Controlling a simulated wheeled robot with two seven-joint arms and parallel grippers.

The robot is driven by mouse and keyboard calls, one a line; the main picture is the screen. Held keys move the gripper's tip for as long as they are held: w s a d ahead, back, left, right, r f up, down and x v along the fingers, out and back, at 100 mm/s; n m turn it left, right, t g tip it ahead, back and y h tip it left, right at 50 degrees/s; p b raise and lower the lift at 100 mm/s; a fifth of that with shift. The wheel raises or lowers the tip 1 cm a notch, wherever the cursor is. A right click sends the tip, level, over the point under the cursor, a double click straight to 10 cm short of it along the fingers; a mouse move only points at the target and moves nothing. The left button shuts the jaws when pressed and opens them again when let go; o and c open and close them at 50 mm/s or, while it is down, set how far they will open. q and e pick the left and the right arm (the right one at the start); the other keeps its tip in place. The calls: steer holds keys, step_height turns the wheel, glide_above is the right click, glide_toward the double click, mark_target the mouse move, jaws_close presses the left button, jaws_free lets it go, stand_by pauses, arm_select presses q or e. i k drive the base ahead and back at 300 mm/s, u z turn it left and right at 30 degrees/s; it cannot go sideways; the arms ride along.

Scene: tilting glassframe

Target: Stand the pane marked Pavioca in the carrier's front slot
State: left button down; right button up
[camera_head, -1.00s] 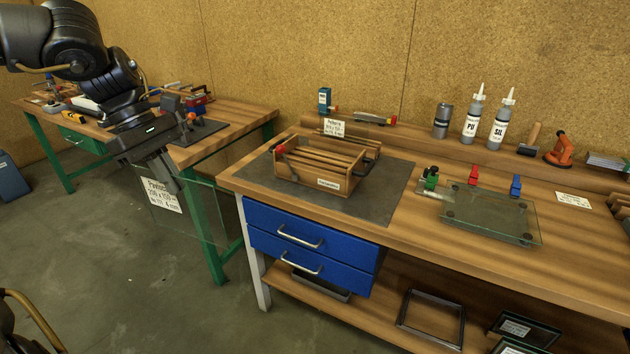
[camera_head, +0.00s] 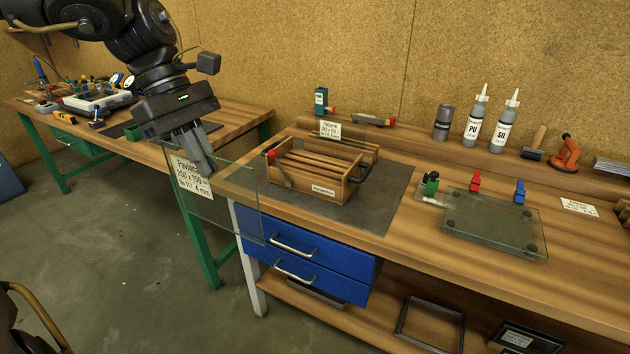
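The glass pane marked Pavioca (camera_head: 225,212) hangs upright below my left gripper (camera_head: 196,165), which is shut on its upper edge. Its white label (camera_head: 190,178) faces me. The pane is in the air at the left front corner of the workbench, left of the carrier and apart from it.
A glass sheet (camera_head: 490,228) lies on dark pads right of the carrier, near green, red and blue clamps (camera_head: 520,192). Bottles (camera_head: 476,120) stand on the back ledge. Blue drawers (camera_head: 300,250) sit under the bench. The grey mat (camera_head: 375,210) has free room around the carrier.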

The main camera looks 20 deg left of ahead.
mark_target(311, 186)
steer(key=i, duration=1.35)
